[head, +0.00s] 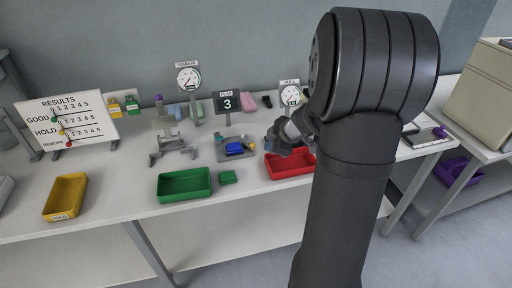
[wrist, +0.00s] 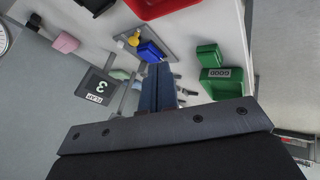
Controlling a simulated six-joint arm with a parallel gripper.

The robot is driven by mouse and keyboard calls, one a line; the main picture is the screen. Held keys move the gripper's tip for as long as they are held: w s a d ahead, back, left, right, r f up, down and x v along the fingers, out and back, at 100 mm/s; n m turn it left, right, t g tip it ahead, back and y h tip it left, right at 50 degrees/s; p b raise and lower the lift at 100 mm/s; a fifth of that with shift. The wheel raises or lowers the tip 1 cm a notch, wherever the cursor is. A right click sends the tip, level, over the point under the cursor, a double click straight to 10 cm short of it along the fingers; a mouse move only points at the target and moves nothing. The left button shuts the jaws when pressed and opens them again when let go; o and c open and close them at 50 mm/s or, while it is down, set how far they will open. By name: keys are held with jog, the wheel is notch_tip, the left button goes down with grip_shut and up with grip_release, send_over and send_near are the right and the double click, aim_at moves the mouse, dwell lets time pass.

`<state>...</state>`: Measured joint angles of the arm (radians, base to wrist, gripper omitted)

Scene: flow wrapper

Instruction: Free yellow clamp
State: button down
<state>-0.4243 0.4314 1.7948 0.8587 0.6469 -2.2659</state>
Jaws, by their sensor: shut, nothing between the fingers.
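The yellow clamp (wrist: 134,40) shows in the wrist view as a small yellow piece beside a blue block (wrist: 150,52) on a grey plate (wrist: 172,42). In the head view the blue block (head: 234,148) lies on the grey fixture below the FLAP sign, with a small yellow spot, likely the clamp (head: 246,149), at its right. I cannot tell the clamp's exact pose. My gripper (wrist: 158,68) is shut and empty, its fingertips close to the blue block in the wrist view. In the head view my gripper (head: 269,143) is right of the fixture, partly hidden by my arm.
A green tray (head: 184,196) with a small green block (head: 227,177), a red tray (head: 289,176) and a yellow tray (head: 65,208) line the front. The FLAP sign (head: 228,102) reads 3. A dial gauge (head: 290,95) stands behind. A results board (head: 66,121) is at left.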

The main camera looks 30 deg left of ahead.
aim_at(248, 145)
dwell(0.4)
jog(key=x, duration=1)
jog(key=shift+a+f, duration=0.1)
jog(key=shift+f, duration=0.1)
jog(key=shift+w+a+r, duration=0.1)
jog(key=shift+w+a, duration=0.25)
jog(key=shift+w, duration=0.2)
jog(key=shift+w+a, duration=0.35)
jog(key=shift+w, duration=0.25)
jog(key=shift+w+a, duration=0.35)
jog(key=shift+w, duration=0.2)
jog(key=shift+w+d+n, duration=0.1)
jog(key=shift+w+n, duration=0.15)
jog(key=shift+n, duration=0.15)
